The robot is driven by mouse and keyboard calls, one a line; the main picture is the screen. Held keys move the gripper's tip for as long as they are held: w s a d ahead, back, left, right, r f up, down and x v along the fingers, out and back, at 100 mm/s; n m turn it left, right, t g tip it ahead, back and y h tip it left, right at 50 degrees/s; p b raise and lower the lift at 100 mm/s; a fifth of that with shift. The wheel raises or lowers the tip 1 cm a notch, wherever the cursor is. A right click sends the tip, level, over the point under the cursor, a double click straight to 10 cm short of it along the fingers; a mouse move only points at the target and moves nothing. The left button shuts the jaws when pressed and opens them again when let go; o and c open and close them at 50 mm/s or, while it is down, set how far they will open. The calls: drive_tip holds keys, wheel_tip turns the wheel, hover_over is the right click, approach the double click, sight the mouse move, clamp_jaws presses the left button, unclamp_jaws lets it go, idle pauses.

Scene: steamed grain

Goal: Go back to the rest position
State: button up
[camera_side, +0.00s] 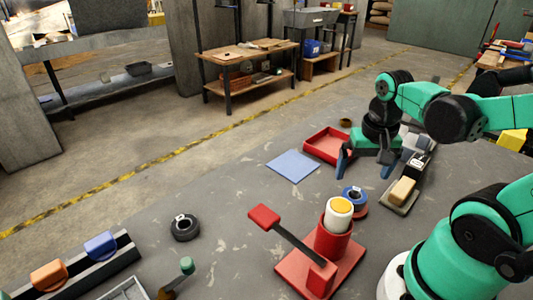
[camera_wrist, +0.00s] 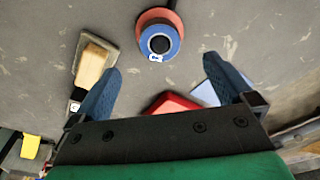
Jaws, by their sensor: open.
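My gripper (camera_side: 366,172) has two blue fingers pointing down and spread apart, with nothing between them. In the side view it hangs above the grey worktop, right of a red tray (camera_side: 312,150). In the wrist view my gripper (camera_wrist: 160,65) shows wide open, and a blue ring on a red ring (camera_wrist: 160,39) lies beyond the fingertips. The same blue ring (camera_side: 361,193) shows in the side view, behind a red stand (camera_side: 330,240) that bears a white cylinder with a yellow top (camera_side: 340,206).
A tan block on a grey plate (camera_side: 402,190) lies right of the rings. A blue flat square (camera_side: 292,166) lies left of the tray. A black ring (camera_side: 185,228) and a rack with an orange block (camera_side: 49,275) and a blue block (camera_side: 101,245) are at left.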

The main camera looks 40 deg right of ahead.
idle(0.3)
drive_tip(key=w+a+r+n+t+y, duration=0.1)
drive_tip(key=w+a+r+n+t, duration=0.4)
drive_tip(key=a+n, duration=0.4)
drive_tip(key=shift+w+a+t, duration=0.25)
drive_tip(key=shift+w+t, duration=0.35)
drive_tip(key=shift+w, duration=0.55)
